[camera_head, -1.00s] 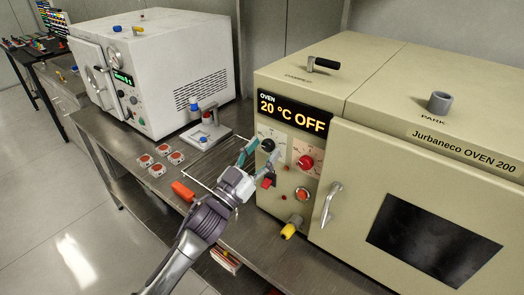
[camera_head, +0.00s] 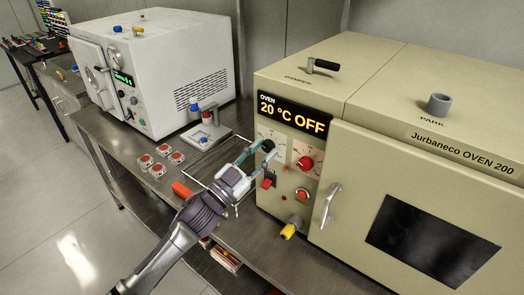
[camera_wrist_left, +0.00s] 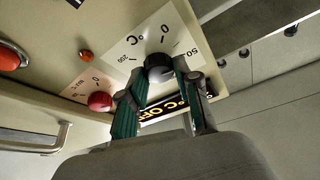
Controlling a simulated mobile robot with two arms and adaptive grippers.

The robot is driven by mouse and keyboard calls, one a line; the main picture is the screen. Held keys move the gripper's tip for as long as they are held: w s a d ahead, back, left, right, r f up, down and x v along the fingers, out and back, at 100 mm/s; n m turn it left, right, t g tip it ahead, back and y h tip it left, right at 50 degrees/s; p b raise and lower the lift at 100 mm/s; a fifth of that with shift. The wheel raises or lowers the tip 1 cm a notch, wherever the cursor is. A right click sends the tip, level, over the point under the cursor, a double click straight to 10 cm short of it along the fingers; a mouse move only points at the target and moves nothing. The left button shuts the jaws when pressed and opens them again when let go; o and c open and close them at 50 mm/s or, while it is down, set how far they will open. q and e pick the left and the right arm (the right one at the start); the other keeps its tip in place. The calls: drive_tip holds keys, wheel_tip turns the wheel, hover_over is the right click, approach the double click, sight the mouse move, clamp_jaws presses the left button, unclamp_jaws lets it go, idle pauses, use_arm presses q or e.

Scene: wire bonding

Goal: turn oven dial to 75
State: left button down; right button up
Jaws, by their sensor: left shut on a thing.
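The beige oven (camera_head: 449,130) stands at the right, its display (camera_head: 292,114) reading "20 °C OFF". Its black temperature dial (camera_head: 268,146) sits on a white scale plate below the display. In the left wrist view the dial (camera_wrist_left: 158,67) shows with scale marks 0, 50 and 200 around it. My left gripper (camera_head: 256,151) is at the dial, one finger on each side, shut on it. The fingers partly cover the dial and the scale. A red dial (camera_head: 305,163) sits to the right of it. My right gripper is not in view.
Below are a red switch (camera_head: 268,181), a red button (camera_head: 302,194), a yellow knob (camera_head: 290,230) and the oven door handle (camera_head: 331,204). A white machine (camera_head: 170,70) stands at the left. Several orange-and-white pieces (camera_head: 160,161) lie on the metal bench.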

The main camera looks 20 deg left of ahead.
use_arm(q)
drive_tip(key=m+g, duration=0.1)
drive_tip(key=m, duration=0.1)
drive_tip(key=m+h+p, duration=0.1)
drive_tip(key=m, duration=0.2)
drive_tip(key=shift+a+r+g+h, duration=0.1)
drive_tip(key=shift+r+g+h, duration=0.05)
drive_tip(key=shift+g+h, duration=0.2)
drive_tip(key=shift+m+g+h+p, duration=0.25)
drive_tip(key=shift+m+g+p, duration=0.35)
drive_tip(key=shift+m, duration=0.85)
drive_tip(key=shift+m+g+h+p, duration=0.2)
drive_tip(key=shift+m+g+p, duration=0.35)
drive_tip(key=shift+m, duration=0.9)
drive_tip(key=c, duration=0.8)
unclamp_jaws()
drive_tip(key=v, duration=1.2)
drive_tip(key=shift+a+r, duration=0.1)
